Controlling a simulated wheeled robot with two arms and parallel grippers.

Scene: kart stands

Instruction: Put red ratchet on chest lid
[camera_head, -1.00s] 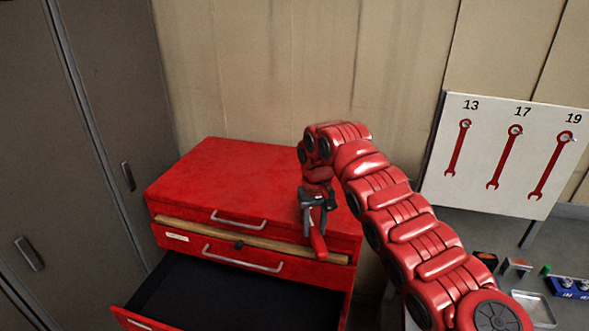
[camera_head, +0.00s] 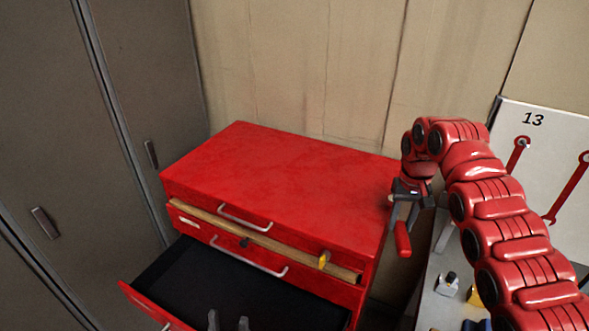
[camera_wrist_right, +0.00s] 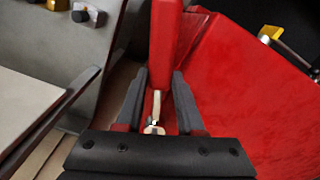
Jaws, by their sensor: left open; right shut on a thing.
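The red ratchet (camera_head: 403,240) hangs from my right gripper (camera_head: 407,200), its red handle pointing down, just right of the chest lid. The right wrist view shows its red handle (camera_wrist_right: 165,45) beyond the jaws and its metal shaft between the fingers (camera_wrist_right: 157,100). The red chest lid (camera_head: 280,175) is flat, bare and shut down close to the body. It also fills the right side of the wrist view (camera_wrist_right: 235,90). My left gripper (camera_head: 228,321) shows only its open fingertips at the bottom edge, in front of the open drawer.
A wooden bar (camera_head: 275,242) lies along the chest front under the lid, with a yellow piece (camera_head: 323,260) near its right end. A black-lined drawer (camera_head: 215,285) is pulled out. A grey bench with small parts (camera_head: 447,284) and a wrench board (camera_head: 545,150) stand right.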

